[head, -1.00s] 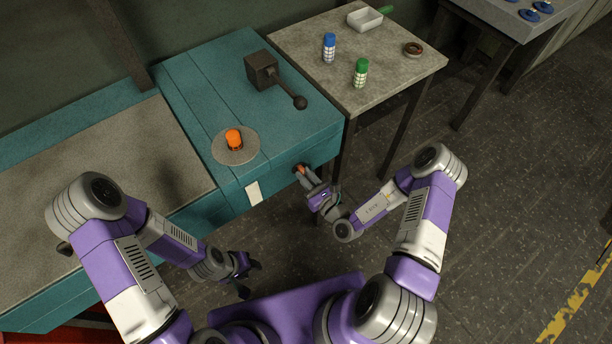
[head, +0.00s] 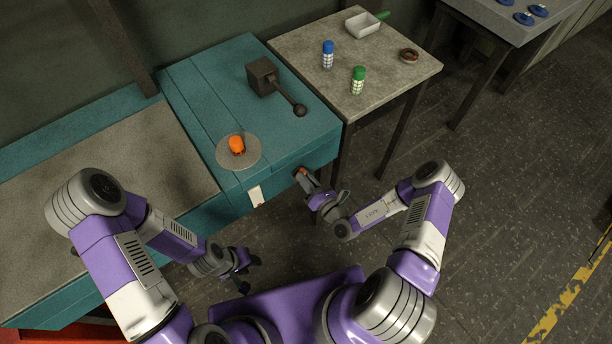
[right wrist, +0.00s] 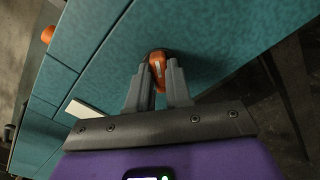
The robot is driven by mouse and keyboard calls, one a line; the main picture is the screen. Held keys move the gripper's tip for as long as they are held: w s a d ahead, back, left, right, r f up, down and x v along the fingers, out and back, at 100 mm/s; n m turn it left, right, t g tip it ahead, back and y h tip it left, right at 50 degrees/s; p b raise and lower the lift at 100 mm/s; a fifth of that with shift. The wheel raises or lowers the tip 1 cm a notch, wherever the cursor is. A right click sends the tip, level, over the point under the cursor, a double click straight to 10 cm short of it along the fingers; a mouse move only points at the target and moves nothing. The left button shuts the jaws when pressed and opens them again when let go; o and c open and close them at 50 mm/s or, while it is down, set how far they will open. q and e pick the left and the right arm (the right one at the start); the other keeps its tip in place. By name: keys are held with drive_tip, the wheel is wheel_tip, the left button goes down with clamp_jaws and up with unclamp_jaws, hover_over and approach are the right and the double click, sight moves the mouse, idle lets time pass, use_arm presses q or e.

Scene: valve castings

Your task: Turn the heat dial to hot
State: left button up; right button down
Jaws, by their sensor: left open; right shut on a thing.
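The heat dial (right wrist: 158,68) appears to be the orange knob on the front face of the teal bench. In the right wrist view it sits between the fingers of my right gripper (right wrist: 158,88), which is shut on it. In the head view my right gripper (head: 303,178) reaches the bench front, with a bit of the orange dial (head: 300,171) showing at its tips. The fingers partly cover the dial, and I cannot read its setting. My left gripper (head: 248,272) is open and empty, apart from the bench.
An orange piece (head: 237,146) sits on a grey round plate (head: 252,160) on the teal bench (head: 205,100), near a dark lever block (head: 262,76). The side table (head: 400,80) holds blue (head: 328,55) and green (head: 358,80) bottles, a white tray (head: 363,27) and a ring (head: 409,56).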

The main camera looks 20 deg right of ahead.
drive_tip(key=m, duration=0.5)
drive_tip(key=m+p, duration=0.1)
drive_tip(key=m, duration=0.5)
drive_tip(key=m+p, duration=0.1)
drive_tip(key=m, duration=0.4)
drive_tip(key=shift+d+f+m, duration=0.1)
drive_tip(key=shift+f+m, duration=0.2)
drive_tip(key=shift+m, duration=0.1)
idle(0.3)
drive_tip(key=c, duration=1)
unclamp_jaws()
drive_tip(key=shift+c, duration=0.2)
drive_tip(key=v, duration=0.7)
drive_tip(key=shift+s+p, duration=0.2)
drive_tip(key=shift+p, duration=0.15)
